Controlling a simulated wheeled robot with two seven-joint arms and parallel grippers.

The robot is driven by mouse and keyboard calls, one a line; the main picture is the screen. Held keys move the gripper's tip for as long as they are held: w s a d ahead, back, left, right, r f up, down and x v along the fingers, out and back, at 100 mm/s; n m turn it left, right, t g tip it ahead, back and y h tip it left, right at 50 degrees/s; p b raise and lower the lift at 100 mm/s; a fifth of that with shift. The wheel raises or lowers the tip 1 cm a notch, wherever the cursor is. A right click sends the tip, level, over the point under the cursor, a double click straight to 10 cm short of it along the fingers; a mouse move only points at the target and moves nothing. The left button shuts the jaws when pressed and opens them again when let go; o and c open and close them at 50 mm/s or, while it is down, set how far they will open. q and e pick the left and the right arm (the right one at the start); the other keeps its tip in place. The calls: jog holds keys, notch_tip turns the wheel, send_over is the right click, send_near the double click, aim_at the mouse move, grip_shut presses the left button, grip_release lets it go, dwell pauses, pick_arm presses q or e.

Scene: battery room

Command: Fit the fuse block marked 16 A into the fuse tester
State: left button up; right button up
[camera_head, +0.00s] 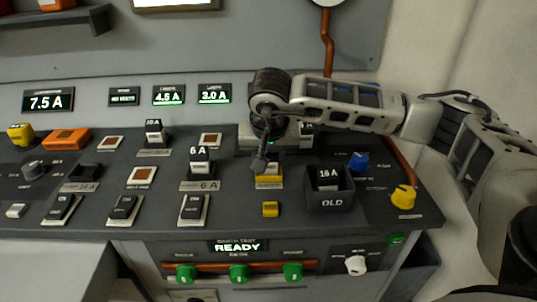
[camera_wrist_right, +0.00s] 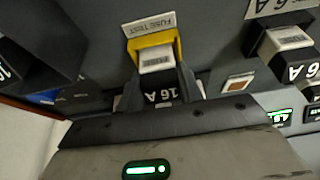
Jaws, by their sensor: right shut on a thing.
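My right gripper (camera_head: 262,163) comes in from the right and points down over the yellow fuse tester (camera_head: 269,182). In the right wrist view the gripper (camera_wrist_right: 159,88) is shut on a black fuse block marked 16 A (camera_wrist_right: 161,97), which has a pale front face. The block is lined up with the yellow frame of the tester (camera_wrist_right: 172,37), beside its FUSE TEST label. I cannot tell whether the block is seated or just above. The head view mostly hides the held block behind the gripper. My left gripper is not in view.
A dark OLD bin (camera_head: 331,203) right of the tester holds another block marked 16 A (camera_head: 328,174). A 6 A block (camera_head: 200,158) stands to the left, and a 10 A block (camera_head: 154,132) farther back. A small yellow button (camera_head: 270,209) lies in front of the tester.

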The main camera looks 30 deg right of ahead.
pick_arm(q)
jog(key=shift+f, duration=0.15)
pick_arm(e)
jog(key=shift+f, duration=0.15)
jog(key=o, duration=0.7)
jog(key=shift+o, duration=0.2)
jog(key=shift+s+a+r+p, duration=0.15)
jog(key=shift+r+p, duration=0.25)
jog(key=shift+r, duration=0.25)
jog(key=shift+s+a+r+p, duration=0.1)
jog(key=shift+s+r+p, duration=0.1)
jog(key=shift+r+p, duration=0.35)
jog(key=shift+p+v, duration=0.5)
jog(key=shift+v, duration=0.6)
pick_arm(q)
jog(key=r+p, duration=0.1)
jog(key=p, duration=0.1)
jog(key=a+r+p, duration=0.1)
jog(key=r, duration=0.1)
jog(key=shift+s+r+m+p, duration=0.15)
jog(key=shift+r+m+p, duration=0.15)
jog(key=shift+p, duration=0.05)
pick_arm(e)
jog(key=v, duration=0.6)
